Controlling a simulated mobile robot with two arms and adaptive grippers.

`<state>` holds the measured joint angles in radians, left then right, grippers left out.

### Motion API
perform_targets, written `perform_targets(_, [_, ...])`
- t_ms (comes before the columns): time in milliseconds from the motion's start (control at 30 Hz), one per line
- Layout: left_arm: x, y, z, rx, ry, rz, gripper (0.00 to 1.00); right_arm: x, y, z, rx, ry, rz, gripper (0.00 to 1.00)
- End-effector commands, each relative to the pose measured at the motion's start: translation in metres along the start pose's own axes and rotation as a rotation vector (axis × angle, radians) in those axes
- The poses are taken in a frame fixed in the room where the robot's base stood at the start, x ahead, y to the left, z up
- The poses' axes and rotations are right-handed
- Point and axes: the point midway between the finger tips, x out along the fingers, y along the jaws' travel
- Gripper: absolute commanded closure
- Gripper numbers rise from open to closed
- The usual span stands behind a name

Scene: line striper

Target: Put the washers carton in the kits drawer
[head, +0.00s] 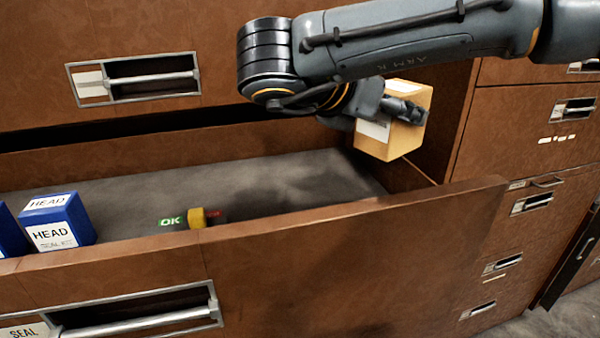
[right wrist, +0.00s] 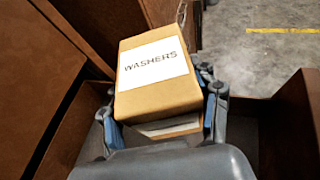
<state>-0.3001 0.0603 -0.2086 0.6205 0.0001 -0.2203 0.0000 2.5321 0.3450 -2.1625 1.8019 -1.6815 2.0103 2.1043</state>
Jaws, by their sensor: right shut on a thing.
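The washers carton (head: 396,138) is a tan box with white labels, held above the right end of an open drawer. In the right wrist view its label reads WASHERS on the carton (right wrist: 155,88). My right gripper (head: 402,108) is shut on the carton, with a finger on each side of it; the gripper (right wrist: 165,112) also shows in the right wrist view. The open drawer (head: 350,235) has a grey floor, and its front label is partly cut off, reading SEAL. My left gripper is not in view.
Blue boxes marked HEAD (head: 57,222) stand in the drawer's left part. A small yellow block (head: 197,218) sits by a green OK marking near the drawer front. Closed drawers (head: 535,130) stand at the right.

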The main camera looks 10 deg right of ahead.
Motion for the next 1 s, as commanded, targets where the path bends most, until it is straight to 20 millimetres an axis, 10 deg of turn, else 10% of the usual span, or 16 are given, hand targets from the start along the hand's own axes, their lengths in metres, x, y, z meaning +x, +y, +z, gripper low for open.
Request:
perform_targets(233, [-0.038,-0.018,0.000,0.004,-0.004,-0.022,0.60,-0.042,0.035,-0.041,-0.008,-0.002,0.003,0.77])
perform_targets(1000, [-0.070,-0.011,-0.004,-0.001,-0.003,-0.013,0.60,-0.039,0.059,-0.141,0.001,-0.001,0.001,0.77])
